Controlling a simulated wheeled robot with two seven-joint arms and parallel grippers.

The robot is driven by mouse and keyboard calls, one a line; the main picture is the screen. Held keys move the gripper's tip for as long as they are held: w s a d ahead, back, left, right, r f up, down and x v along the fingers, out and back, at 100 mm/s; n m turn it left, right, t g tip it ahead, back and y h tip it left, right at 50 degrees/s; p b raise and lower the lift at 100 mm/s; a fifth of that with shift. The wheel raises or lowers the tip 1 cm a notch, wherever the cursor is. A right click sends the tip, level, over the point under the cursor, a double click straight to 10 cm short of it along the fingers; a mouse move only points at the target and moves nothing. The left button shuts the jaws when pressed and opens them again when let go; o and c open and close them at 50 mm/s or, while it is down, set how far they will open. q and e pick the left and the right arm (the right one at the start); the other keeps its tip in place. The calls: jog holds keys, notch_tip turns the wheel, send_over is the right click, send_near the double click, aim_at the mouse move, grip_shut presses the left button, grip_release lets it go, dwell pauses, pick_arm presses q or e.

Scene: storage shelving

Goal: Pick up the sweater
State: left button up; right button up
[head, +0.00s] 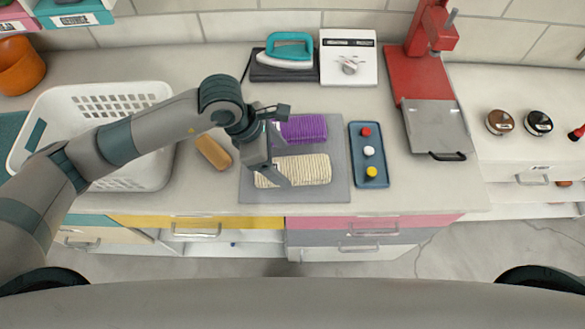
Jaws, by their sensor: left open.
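Two folded knitted pieces that look like sweaters lie on a grey mat (337,190) on the counter. The cream one (311,170) is nearer to me, and the purple one (308,128) lies behind it. My left gripper (281,160) comes in from the left over the mat, with its fingers apart. One finger is over the left part of the cream sweater, and the other is near the left end of the purple one. Both left ends are partly hidden by the gripper. I cannot tell whether the fingers touch the cloth. My right gripper is out of view.
A white basket (153,97) and a tan brush-like object (213,152) are left of the mat. A blue tray (376,178) with coloured knobs is right. An iron (290,50), a white device (348,68) and a red press (422,45) stand behind.

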aim_at(290, 166)
pick_arm(q)
jog(key=shift+b+x, duration=0.65)
jog(key=shift+x, duration=1.95)
jog(key=shift+w, duration=0.15)
jog(key=shift+c, duration=0.5)
jog(key=shift+r, duration=0.1)
jog(key=c, duration=1.2)
jog(key=shift+r, duration=0.1)
jog(key=shift+r+p, duration=0.3)
jog(key=shift+r, duration=0.15)
notch_tip(290, 166, up, 4)
jog(key=shift+d+f+p, duration=0.15)
jog(key=shift+p, duration=0.5)
jog(key=s+d+r+p, duration=0.1)
jog(key=s+d+r, duration=0.5)
jog(key=d, duration=0.4)
jog(key=shift+p, duration=0.35)
